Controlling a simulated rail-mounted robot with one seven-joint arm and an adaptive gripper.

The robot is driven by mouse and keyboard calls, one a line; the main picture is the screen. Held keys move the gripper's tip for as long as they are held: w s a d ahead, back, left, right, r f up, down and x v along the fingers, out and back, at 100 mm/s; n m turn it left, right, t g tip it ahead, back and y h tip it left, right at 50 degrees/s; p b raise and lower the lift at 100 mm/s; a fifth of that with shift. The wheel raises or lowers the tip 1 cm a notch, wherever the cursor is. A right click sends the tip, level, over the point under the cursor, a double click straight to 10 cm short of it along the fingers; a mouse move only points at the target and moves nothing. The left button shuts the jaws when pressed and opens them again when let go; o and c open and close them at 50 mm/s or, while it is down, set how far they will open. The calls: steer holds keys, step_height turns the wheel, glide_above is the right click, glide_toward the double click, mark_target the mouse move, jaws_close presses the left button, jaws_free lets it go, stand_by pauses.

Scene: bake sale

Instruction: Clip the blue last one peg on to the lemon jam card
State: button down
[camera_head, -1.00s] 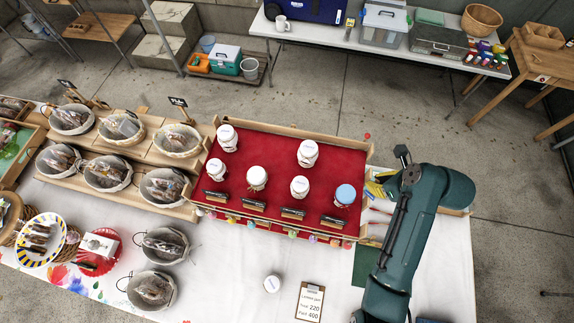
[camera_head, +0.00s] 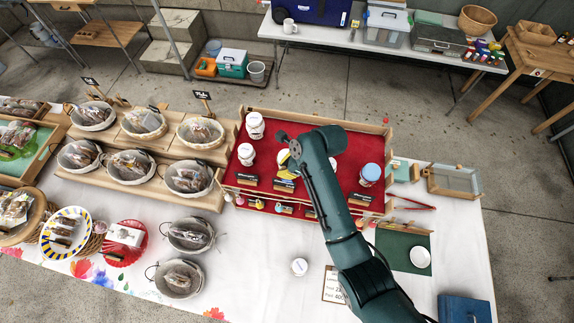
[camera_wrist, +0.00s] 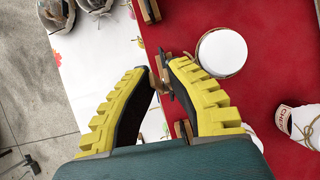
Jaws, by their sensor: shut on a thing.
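The tips are over the row of small dark cards in wooden holders at the front of the red display. One card (camera_wrist: 185,130) shows beside the right finger. In the head view, cards stand at the left (camera_head: 247,181), centre (camera_head: 284,185) and right (camera_head: 360,199). I cannot read which is lemon jam. Whether the held thing touches a card is unclear.
White-lidded jars (camera_head: 255,125) and a blue-lidded jar (camera_head: 371,173) stand on the red display (camera_head: 300,128). A white lid (camera_wrist: 222,53) is close to the right finger.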

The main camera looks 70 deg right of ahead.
steer(key=shift+w, duration=0.2)
steer(key=shift+w+a+f, duration=0.1)
steer(key=shift+w+f, duration=0.25)
steer(key=shift+w, duration=0.1)
steer(key=shift+f, duration=0.45)
stand_by(0.8)
steer(key=shift+f+b, duration=0.5)
steer(key=shift+f, duration=0.65)
steer(key=shift+r+p, duration=0.1)
steer(key=shift+p, duration=0.45)
steer(key=c, duration=1.6)
jaws_free()
steer(key=shift+o, duration=0.4)
steer(key=shift+o, duration=0.2)
